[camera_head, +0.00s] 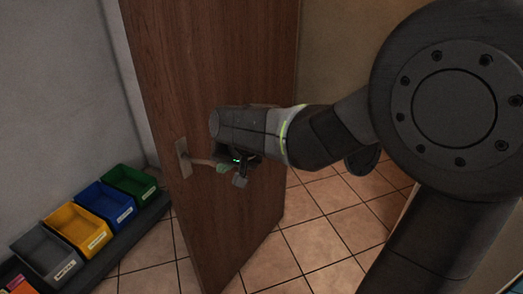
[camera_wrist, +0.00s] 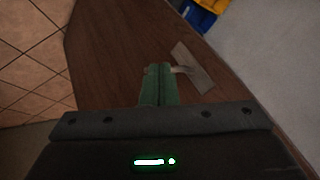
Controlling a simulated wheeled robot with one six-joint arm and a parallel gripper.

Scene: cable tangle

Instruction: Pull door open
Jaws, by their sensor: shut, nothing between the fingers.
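The wooden door (camera_head: 215,70) stands ajar, with tiled floor showing on both sides of its lower edge. Its metal handle plate (camera_head: 184,158) is near its left edge, with a lever (camera_head: 203,162) reaching right. My gripper (camera_head: 225,168) is beside the lever's right end; in the head view I cannot tell whether they touch. In the wrist view my green fingers (camera_wrist: 160,72) are together, with nothing seen between them. There the lever (camera_wrist: 181,69) comes out from the plate (camera_wrist: 194,68) just right of the fingertips, and the door surface (camera_wrist: 120,40) lies behind.
A low shelf at the left holds open bins: green (camera_head: 130,183), blue (camera_head: 104,206), yellow (camera_head: 76,230) and grey (camera_head: 47,255). A grey wall (camera_head: 50,90) stands behind them. Tiled floor (camera_head: 320,235) is clear right of the door.

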